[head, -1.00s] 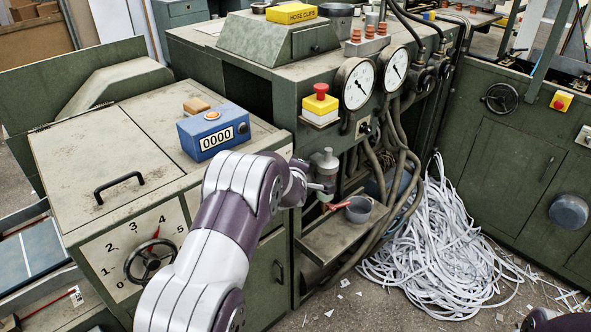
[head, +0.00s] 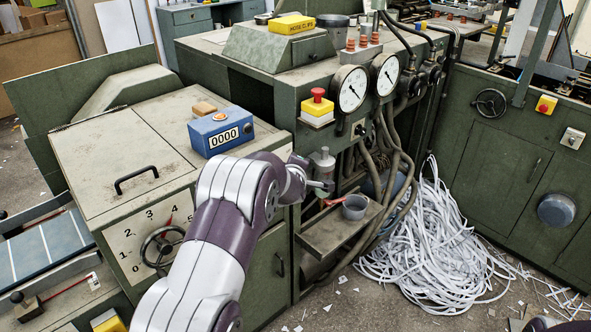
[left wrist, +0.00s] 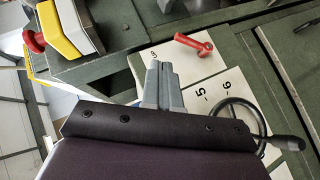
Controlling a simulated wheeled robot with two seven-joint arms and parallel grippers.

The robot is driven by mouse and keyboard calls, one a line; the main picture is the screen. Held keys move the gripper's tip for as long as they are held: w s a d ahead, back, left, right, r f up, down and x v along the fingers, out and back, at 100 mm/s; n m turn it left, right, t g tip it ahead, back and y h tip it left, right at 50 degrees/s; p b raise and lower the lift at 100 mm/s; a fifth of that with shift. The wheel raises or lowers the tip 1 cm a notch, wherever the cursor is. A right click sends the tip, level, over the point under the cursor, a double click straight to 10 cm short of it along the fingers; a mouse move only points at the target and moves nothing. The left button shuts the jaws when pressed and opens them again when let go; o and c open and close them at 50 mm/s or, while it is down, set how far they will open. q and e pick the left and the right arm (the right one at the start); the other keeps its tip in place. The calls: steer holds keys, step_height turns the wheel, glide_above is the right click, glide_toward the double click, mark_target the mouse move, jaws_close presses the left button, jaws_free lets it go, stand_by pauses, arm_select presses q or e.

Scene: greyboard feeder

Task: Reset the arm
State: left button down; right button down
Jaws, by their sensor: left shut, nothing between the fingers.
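My left arm reaches from the bottom of the head view to the front of the green machine (head: 262,195). Its left gripper (head: 328,186) is by a small grey valve fitting (head: 323,162), above a red handle (head: 334,202) and a grey cup (head: 355,207). In the left wrist view the left gripper (left wrist: 160,68) has its fingers together with nothing between them. A red handle (left wrist: 195,45) is just past the tips there; I cannot tell any contact. My right gripper is not in view.
A blue counter box (head: 220,133) reading 0000 sits on the cabinet top. A red stop button (head: 318,95) and two gauges (head: 350,88) are above the gripper. A dial handwheel (head: 163,245) is left of the arm. Shredded paper strips (head: 435,245) heap on the floor at right.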

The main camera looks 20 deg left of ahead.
arm_select(q)
steer(key=s+d+f+m+g+h, duration=0.1)
steer(key=s+d+f+m+g, duration=0.15)
steer(key=s, duration=0.25)
steer(key=s+d+f+m+g+h+p, duration=0.1)
steer(key=s+d+f+m+g, duration=0.15)
steer(key=s+m, duration=0.2)
steer(key=s+d+f+m+g+h, duration=0.2)
steer(key=s+f+m, duration=0.1)
steer(key=s, duration=0.2)
steer(key=s+d+r+m+g+p, duration=0.1)
steer(key=s+d+r+m, duration=0.1)
steer(key=s, duration=0.5)
steer(key=s+d+r+m+g+p, duration=0.1)
steer(key=s+d+r+m, duration=0.1)
steer(key=s, duration=0.5)
steer(key=s+d+r+m+g, duration=0.2)
steer(key=s+m, duration=0.2)
steer(key=s, duration=0.3)
steer(key=shift+s+d+r+p, duration=0.15)
steer(key=shift+d+r+p, duration=0.1)
steer(key=shift+d+p, duration=0.15)
